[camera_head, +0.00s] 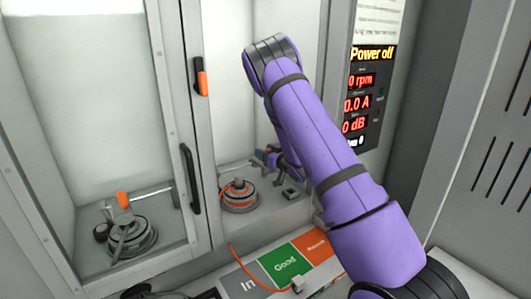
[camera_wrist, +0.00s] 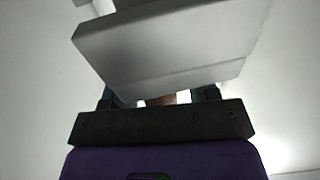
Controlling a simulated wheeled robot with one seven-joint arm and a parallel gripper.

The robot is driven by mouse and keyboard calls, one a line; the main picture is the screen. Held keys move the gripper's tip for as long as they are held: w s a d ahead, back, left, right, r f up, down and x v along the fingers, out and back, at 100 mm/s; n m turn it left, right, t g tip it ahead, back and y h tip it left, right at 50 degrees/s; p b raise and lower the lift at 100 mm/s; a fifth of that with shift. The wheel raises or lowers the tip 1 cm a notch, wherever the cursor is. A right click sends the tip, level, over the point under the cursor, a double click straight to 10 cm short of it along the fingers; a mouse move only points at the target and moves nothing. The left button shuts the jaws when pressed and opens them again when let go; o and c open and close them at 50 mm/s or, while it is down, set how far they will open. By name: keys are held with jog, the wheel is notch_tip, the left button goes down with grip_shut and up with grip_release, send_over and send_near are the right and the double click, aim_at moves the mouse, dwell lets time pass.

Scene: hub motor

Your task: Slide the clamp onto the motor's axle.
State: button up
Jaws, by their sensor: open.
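A round motor (camera_head: 239,196) with orange on it sits on the floor of the right-hand bay of the cabinet. My gripper (camera_head: 266,157) is just above and to the right of it, partly hidden by my purple arm. It is open. In the wrist view my gripper (camera_wrist: 158,98) has a large pale grey block in front of it, which hides most of what lies beyond. A small brownish patch shows between the fingers; I cannot tell what it is. I cannot make out the clamp or the axle clearly.
A second round device (camera_head: 130,236) with an orange top stands behind the left glass door (camera_head: 90,120). A dark handle (camera_head: 190,178) is on the door frame. A display panel (camera_head: 371,95) reads "Power off".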

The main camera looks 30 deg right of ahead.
grip_shut()
jog(key=a, duration=1.2)
jog(key=shift+s, duration=0.15)
grip_release()
jog(key=shift+a, duration=0.15)
jog(key=shift+s+d, duration=0.2)
jog(key=s+d, duration=0.1)
jog(key=s, duration=0.9)
jog(key=shift+s+d, duration=0.15)
jog(key=shift+d, duration=0.25)
